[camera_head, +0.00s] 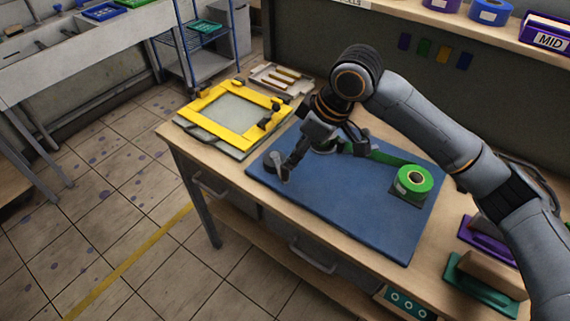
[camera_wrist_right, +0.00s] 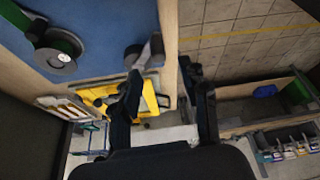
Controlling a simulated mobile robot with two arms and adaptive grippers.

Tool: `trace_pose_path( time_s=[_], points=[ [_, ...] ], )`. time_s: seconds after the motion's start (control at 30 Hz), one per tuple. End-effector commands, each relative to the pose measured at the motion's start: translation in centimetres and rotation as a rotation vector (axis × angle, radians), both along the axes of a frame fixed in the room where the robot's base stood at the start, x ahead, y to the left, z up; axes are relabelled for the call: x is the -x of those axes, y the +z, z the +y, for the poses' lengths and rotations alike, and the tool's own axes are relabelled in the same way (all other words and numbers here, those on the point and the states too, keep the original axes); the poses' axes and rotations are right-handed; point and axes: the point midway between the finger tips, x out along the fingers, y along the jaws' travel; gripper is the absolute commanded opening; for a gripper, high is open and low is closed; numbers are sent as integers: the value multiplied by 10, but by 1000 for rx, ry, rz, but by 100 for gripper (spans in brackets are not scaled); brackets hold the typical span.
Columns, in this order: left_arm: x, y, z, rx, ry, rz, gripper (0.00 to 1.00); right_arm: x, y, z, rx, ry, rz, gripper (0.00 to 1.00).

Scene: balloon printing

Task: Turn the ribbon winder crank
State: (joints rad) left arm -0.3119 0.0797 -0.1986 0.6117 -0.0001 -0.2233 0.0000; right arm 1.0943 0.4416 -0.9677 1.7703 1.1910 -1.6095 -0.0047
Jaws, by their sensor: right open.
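On the blue mat (camera_head: 330,210), a green ribbon (camera_head: 390,157) runs from a green spool (camera_head: 415,181) toward a dark round part (camera_head: 324,150) partly covered by my right gripper. A dark grey rounded piece (camera_head: 276,166), seemingly the winder crank's end, stands at the mat's left edge; it also shows in the wrist view (camera_wrist_right: 135,56). A dark disc with a pale centre (camera_wrist_right: 63,57) and green ribbon shows there too. My right gripper (camera_head: 316,140) is open over the mat; its fingers (camera_wrist_right: 160,75) reach beside the grey piece, and contact cannot be told. My left gripper is out of view.
A yellow printing frame (camera_head: 204,124) and a tray of tools (camera_head: 283,78) stand on the wooden bench left of and behind the mat. Purple (camera_head: 488,240) and green (camera_head: 480,287) squeegee-like tools lie at the right. The mat's front half is clear.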

Motion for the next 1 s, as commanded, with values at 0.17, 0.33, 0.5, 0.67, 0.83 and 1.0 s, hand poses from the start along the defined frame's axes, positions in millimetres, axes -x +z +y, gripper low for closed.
trace_pose_path(
  time_s=[0.17, 0.33, 0.5, 0.67, 0.83, 1.0],
  points=[
    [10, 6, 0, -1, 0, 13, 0, -6, -36, 14, 1, -1, 4, 45],
    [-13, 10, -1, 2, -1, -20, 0, -11, -61, 23, 1, 0, 3, 45],
    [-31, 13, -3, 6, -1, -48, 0, -14, -75, 28, 0, -1, 0, 45],
    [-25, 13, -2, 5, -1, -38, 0, -14, -79, 29, 0, 0, 0, 45],
    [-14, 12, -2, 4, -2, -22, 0, -14, -79, 29, 0, 0, 0, 45],
    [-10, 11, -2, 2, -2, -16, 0, -14, -79, 29, 0, 0, 0, 12]
  ],
)
